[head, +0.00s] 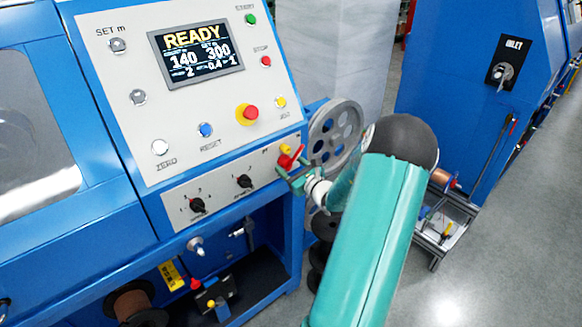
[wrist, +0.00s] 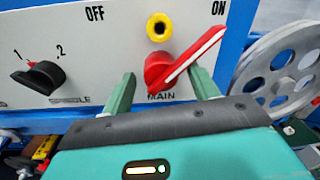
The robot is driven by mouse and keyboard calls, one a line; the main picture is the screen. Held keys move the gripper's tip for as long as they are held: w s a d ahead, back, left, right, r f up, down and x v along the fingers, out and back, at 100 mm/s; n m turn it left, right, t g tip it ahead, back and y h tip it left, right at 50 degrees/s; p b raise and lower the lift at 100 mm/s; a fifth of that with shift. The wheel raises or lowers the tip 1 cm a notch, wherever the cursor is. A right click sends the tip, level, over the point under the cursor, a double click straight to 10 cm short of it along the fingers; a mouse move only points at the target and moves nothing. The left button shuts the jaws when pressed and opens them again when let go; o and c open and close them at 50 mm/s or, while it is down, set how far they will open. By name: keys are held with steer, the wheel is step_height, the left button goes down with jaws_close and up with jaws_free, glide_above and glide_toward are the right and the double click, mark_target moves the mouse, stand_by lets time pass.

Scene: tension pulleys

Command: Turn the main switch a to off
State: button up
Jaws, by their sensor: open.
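The main switch (wrist: 182,62) is a red rotary knob with a white-edged lever, above the label MAIN in the wrist view. Its lever points up and right, toward the word ON; the word OFF is printed to the upper left. In the head view the red switch (head: 287,159) sits at the right end of the lower panel strip. My gripper (wrist: 162,88) is open, with one green finger left of the knob and the other to its right, near the lever. I cannot tell whether a finger touches it. My gripper also shows in the head view (head: 291,176).
A black spindle knob (wrist: 40,77) is left of the switch. A yellow ring with a dark centre (wrist: 159,27) is just above it. A grey spoked pulley (wrist: 285,75) stands to the right. The control panel (head: 190,120) with screen and buttons rises above the strip.

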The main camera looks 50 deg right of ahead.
jaws_close()
steer(key=shift+n, duration=0.5)
steer(key=n, duration=0.3)
steer(key=shift+w+n, duration=0.1)
steer(key=shift+n, duration=0.2)
steer(key=n, duration=0.4)
steer(key=shift+n, duration=0.4)
steer(key=n, duration=0.3)
steer(key=shift+n+t+y, duration=0.3)
steer(key=shift+n, duration=0.1)
steer(key=n, duration=0.4)
steer(key=shift+f+n, duration=0.1)
steer(key=shift+n, duration=0.2)
steer(key=shift+n+y, duration=0.3)
steer(key=shift+n, duration=0.1)
